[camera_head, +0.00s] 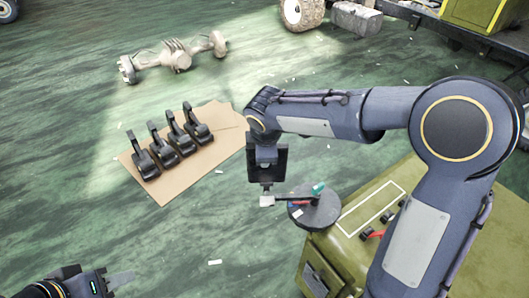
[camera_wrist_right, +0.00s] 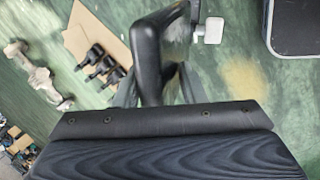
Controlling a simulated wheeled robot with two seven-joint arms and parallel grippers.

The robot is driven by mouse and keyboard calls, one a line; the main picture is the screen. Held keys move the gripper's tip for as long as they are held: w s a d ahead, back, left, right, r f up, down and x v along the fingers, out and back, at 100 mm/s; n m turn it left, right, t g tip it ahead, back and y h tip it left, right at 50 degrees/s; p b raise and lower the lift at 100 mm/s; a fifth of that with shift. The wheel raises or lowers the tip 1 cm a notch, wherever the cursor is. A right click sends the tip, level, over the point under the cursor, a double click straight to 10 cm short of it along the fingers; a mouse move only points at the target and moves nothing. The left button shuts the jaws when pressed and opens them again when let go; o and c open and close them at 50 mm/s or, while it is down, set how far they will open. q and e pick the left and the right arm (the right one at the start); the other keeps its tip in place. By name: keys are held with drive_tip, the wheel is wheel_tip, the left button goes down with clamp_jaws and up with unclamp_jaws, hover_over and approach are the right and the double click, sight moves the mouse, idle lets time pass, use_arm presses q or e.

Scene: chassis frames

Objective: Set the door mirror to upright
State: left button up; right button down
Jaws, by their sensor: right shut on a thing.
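My right gripper (camera_head: 267,178) hangs fingers-down in the middle of the head view, above the floor and left of a dark round disc. In the right wrist view it (camera_wrist_right: 158,88) is shut on a black door mirror (camera_wrist_right: 146,55). The mirror's reflective face (camera_wrist_right: 179,48) is turned to the right in that view. The grip hides part of the mirror. In the head view the held mirror is hard to tell from the dark gripper. My left gripper (camera_head: 112,281) is low at the bottom left, with no object visible in it; its jaw opening is unclear.
Several black mirrors (camera_head: 167,147) stand in a row on cardboard (camera_head: 165,196) at left. An axle (camera_head: 174,57) lies behind.

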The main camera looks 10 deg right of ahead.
drive_tip(key=c, duration=1.3)
unclamp_jaws()
drive_tip(key=shift+w+d+f, duration=0.1)
drive_tip(key=shift+w+f, duration=0.2)
drive_tip(key=shift+w, duration=0.1)
drive_tip(key=shift+s, duration=0.1)
drive_tip(key=v, duration=0.8)
drive_tip(key=shift+b, duration=0.35)
